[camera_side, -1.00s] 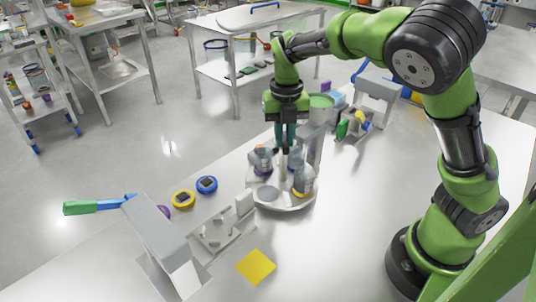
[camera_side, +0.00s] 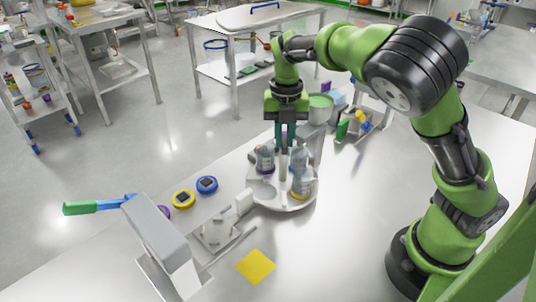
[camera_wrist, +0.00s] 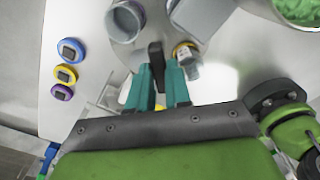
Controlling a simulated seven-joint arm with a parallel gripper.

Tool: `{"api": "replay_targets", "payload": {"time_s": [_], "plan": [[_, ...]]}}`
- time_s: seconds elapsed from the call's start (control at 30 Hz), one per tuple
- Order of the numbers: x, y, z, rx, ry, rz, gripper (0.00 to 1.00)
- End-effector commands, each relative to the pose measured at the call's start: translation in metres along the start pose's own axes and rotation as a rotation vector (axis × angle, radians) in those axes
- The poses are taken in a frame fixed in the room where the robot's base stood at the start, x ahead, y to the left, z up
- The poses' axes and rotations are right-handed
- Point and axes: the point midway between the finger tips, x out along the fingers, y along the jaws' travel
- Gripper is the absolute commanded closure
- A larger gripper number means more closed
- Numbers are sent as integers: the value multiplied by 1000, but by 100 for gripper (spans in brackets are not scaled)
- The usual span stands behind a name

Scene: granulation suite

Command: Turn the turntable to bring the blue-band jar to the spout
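The round white turntable (camera_side: 285,205) stands on the bench. On it are a purple-band jar (camera_side: 265,160) at the back left and a yellow-band jar (camera_side: 302,184) at the right. Another jar (camera_side: 297,156) seems to stand behind; its band is hidden. No blue band shows clearly. The yellow-band jar also shows in the wrist view (camera_wrist: 187,58). My gripper (camera_side: 286,146) points down over the turntable's middle. In the wrist view my gripper's teal fingers (camera_wrist: 158,68) sit on both sides of a black handle (camera_wrist: 155,60) and appear shut on it.
Blue (camera_side: 207,184), yellow (camera_side: 184,198) and purple (camera_side: 166,212) round pieces lie left of the turntable. A grey stand (camera_side: 155,235) and a yellow square (camera_side: 256,266) are in front. A container of green material (camera_side: 320,103) stands close behind my gripper.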

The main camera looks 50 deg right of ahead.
Motion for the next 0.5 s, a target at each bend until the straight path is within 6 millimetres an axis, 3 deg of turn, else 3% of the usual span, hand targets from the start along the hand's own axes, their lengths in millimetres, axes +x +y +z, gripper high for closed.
{"api": "replay_targets", "payload": {"time_s": [0.03, 0.17, 0.5], "plan": [[0, 0, 0, 0, 0, 2, 74], [0, 0, 0, -1, 0, 1, 57], [0, 0, 0, -16, -1, 1, 57]]}}
